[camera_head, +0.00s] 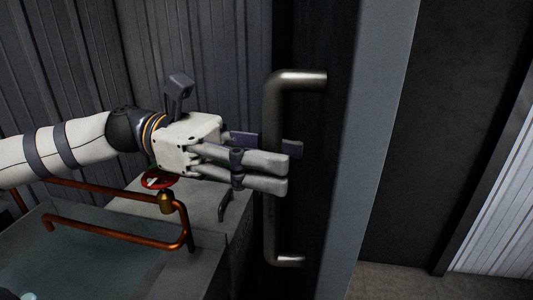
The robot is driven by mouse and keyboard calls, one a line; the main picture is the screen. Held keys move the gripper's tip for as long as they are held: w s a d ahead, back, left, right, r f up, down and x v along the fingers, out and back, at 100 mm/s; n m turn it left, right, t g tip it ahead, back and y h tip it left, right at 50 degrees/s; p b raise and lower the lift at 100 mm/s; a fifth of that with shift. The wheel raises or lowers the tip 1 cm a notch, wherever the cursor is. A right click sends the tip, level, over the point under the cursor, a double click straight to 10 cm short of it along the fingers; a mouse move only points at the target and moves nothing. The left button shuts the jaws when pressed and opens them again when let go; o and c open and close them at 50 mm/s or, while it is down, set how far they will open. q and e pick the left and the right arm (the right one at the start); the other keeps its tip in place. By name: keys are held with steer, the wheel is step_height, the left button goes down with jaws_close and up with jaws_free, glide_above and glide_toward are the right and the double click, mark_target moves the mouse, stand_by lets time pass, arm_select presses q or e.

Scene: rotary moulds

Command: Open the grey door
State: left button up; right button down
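A dark door panel (318,190) stands upright right of centre in the head view. It carries a long vertical bar handle (271,225), bent towards the panel at top and bottom. My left gripper (285,158) reaches in from the left at the handle's middle. Its two pale grey fingers pass in front of the bar and a darker purple-grey finger passes behind it. The fingers look closed around the bar, though the contact is partly hidden. A lighter grey upright face (385,130) borders the panel on the right. My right gripper is not in view.
Below my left arm are a grey box-like unit (205,207), a red valve wheel (157,179) and copper-coloured pipes (120,231). Corrugated dark walls (200,40) stand behind. Right of the light face is a dark surface (450,130) with clear floor (400,282) below.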

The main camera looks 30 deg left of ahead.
arm_select(q)
steer(key=s+a, duration=0.2)
steer(key=a, duration=0.9)
steer(key=shift+a, duration=0.4)
